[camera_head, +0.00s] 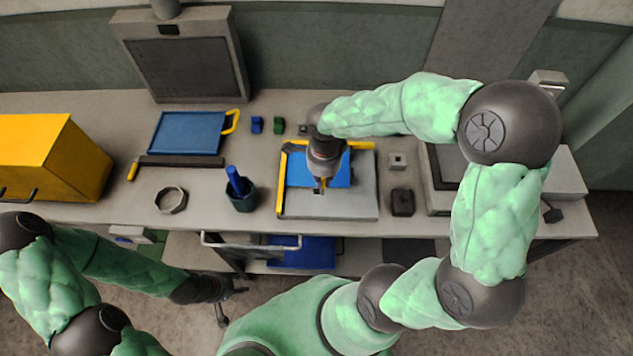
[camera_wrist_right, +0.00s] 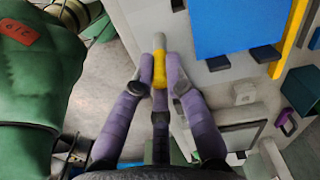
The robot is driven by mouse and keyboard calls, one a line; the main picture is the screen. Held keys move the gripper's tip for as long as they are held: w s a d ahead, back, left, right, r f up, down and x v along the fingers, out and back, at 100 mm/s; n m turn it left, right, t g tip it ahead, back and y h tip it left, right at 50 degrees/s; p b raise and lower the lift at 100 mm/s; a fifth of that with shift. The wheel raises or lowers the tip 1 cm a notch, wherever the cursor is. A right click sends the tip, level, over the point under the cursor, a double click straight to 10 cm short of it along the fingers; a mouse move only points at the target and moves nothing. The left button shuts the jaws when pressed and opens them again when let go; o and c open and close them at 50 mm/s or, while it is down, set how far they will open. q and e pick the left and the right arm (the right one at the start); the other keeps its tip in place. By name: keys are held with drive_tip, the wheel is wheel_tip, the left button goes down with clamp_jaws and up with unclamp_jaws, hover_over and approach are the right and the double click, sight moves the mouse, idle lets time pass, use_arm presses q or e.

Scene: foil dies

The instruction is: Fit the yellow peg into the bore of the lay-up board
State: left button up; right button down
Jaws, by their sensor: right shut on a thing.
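The lay-up board (camera_head: 350,205) is a light grey plate on the bench, with a blue sheet (camera_head: 333,172) and yellow strips along its far and left sides. My right gripper (camera_head: 321,188) is over the board near the sheet's front edge. The wrist view shows its purple fingers (camera_wrist_right: 160,78) shut on the yellow peg (camera_wrist_right: 160,65), which has a grey end (camera_wrist_right: 160,41) sticking out past them. I cannot make out the bore or whether the peg touches the board. My left gripper (camera_head: 230,292) is low in front of the bench, away from the board; its jaws are too small to read.
A dark green cup (camera_head: 241,198) with a blue tool stands left of the board, beside a grey ring (camera_head: 171,200). A dark block (camera_head: 402,203) and a small grey block (camera_head: 397,161) are to its right. A yellow box (camera_head: 50,157) fills the bench's left end.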

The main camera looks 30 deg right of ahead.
drive_tip(key=shift+w+d+f+b, duration=0.15)
drive_tip(key=shift+w+f, duration=0.5)
drive_tip(key=shift+f, duration=0.65)
drive_tip(key=shift+w+a+f+b, duration=0.15)
drive_tip(key=shift+w+f, duration=0.5)
drive_tip(key=shift+f, duration=0.65)
drive_tip(key=shift+w+d+f+b, duration=0.2)
drive_tip(key=shift+w+f, duration=0.45)
drive_tip(key=shift+f, duration=0.65)
drive_tip(key=shift+f, duration=0.1)
drive_tip(key=shift+f+b, duration=0.1)
drive_tip(key=shift+b, duration=0.2)
drive_tip(key=c, duration=1.3)
unclamp_jaws()
drive_tip(key=shift+a, duration=0.1)
drive_tip(key=shift+o, duration=0.2)
drive_tip(key=shift+r+p, duration=0.35)
drive_tip(key=shift+r, duration=0.05)
wheel_tip(320, 180, up, 12)
drive_tip(key=p, duration=0.1)
drive_tip(key=shift+f+p, duration=0.2)
drive_tip(key=shift+p, duration=0.15)
